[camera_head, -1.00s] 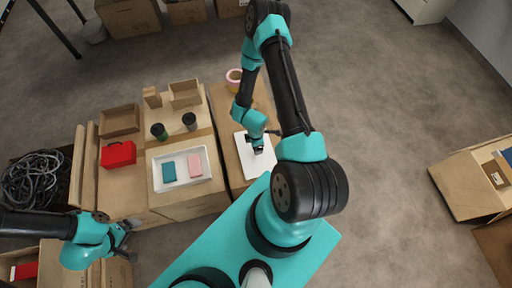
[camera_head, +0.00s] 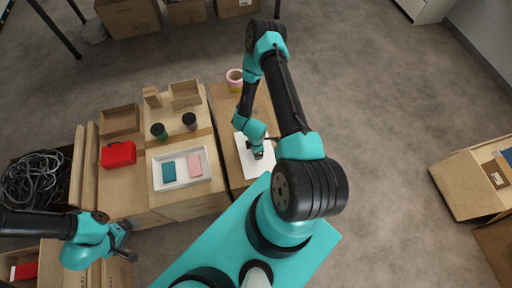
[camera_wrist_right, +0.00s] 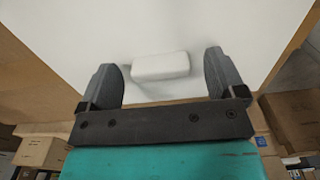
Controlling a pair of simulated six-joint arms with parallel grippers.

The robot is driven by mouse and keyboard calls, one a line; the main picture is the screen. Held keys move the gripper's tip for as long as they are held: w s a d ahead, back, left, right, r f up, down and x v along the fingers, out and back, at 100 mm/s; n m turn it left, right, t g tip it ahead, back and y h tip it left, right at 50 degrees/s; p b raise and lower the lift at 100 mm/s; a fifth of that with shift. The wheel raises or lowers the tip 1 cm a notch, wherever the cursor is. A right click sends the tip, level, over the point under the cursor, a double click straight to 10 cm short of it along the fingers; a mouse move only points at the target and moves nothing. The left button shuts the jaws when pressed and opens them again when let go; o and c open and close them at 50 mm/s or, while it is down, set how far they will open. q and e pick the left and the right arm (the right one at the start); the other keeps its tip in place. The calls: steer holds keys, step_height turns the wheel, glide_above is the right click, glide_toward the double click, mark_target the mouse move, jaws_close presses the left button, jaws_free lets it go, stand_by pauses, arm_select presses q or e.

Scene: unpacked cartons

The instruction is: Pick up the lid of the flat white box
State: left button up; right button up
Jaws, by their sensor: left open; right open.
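The flat white lid (camera_head: 244,166) lies on a wooden carton right of the middle in the head view, partly hidden by my right arm. In the right wrist view the white lid (camera_wrist_right: 60,40) fills much of the picture, with a raised white block-like handle (camera_wrist_right: 160,67) on it. My right gripper (camera_wrist_right: 165,75) is open, its two fingers on either side of the handle with gaps at both sides. In the head view it shows over the lid (camera_head: 258,154). My left gripper (camera_head: 127,240) is open and empty at the lower left. An open white tray (camera_head: 207,186) holds a teal item and a pink item.
A red case (camera_head: 118,154), a green-topped cup (camera_head: 159,131), a dark cup (camera_head: 190,121) and small open boxes stand on the cartons. A box of black cables (camera_head: 36,180) is far left.

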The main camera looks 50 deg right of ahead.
steer(key=shift+f, duration=0.35)
steer(key=c, duration=1.1)
steer(key=shift+r, duration=0.15)
steer(key=shift+c, duration=0.2)
steer(key=shift+r, duration=0.55)
steer(key=shift+s+a+r, duration=0.15)
steer(key=shift+a+r, duration=0.05)
steer(key=shift+r, duration=0.4)
steer(key=shift+s+a+r, duration=0.15)
steer(key=shift+r, duration=0.4)
steer(key=s+a, duration=0.3)
steer(key=s+a+r, duration=0.1)
steer(key=s+a, duration=0.2)
steer(key=a, duration=0.1)
steer(key=s+a, duration=0.4)
steer(key=shift+a+r, duration=0.15)
steer(key=shift+r, duration=0.05)
steer(key=shift+w, duration=0.1)
